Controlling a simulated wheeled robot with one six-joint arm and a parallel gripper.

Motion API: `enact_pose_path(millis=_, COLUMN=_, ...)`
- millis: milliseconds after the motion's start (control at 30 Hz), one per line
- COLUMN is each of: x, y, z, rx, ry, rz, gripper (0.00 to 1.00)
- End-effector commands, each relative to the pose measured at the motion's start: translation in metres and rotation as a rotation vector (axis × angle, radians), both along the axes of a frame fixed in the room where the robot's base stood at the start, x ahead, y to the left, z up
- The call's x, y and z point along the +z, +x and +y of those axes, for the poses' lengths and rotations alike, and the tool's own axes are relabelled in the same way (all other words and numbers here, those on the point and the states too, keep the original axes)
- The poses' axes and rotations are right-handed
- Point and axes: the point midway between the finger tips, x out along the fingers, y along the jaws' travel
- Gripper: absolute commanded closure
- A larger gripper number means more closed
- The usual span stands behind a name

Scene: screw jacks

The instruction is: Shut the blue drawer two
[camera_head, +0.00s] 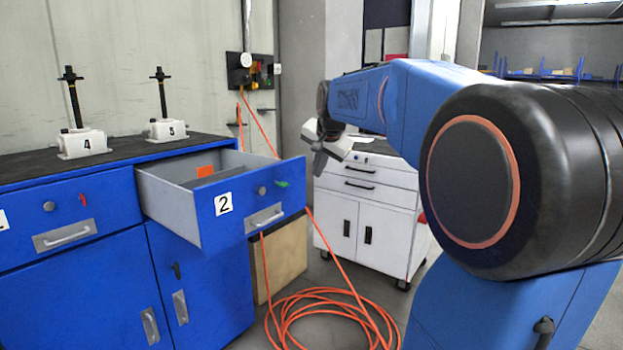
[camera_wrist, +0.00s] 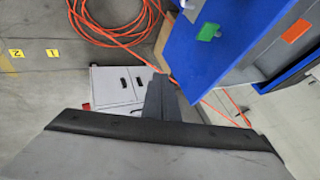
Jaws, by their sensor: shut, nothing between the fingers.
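The blue drawer two (camera_head: 290,195) is pulled well out of the blue cabinet (camera_head: 205,285). Its front carries a label "2", a round lock, a green mark and a light handle (camera_head: 265,218). Inside it are a dark item and an orange patch (camera_head: 205,171). My gripper (camera_head: 318,165) is shut and empty, just right of the drawer front in the head view, and appears apart from it. In the wrist view, the shut fingers (camera_wrist: 161,90) point past the blue drawer front (camera_wrist: 222,60), which lies at upper right. The exact gap is unclear.
Screw jacks 4 (camera_head: 84,143) and 5 (camera_head: 167,130) stand on the cabinet's dark top. A closed drawer 1 (camera_head: 75,210) is at left. A white wheeled cabinet (camera_head: 365,210) stands behind my gripper. An orange hose (camera_head: 330,318) lies coiled on the floor near a cardboard box (camera_head: 283,260).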

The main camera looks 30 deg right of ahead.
Motion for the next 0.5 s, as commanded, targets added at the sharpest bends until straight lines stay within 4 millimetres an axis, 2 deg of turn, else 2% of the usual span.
enact_pose_path(millis=500, x=-0.068, y=0.047, z=-0.015, rx=0.003, ry=0.0, rz=0.005, gripper=1.0)
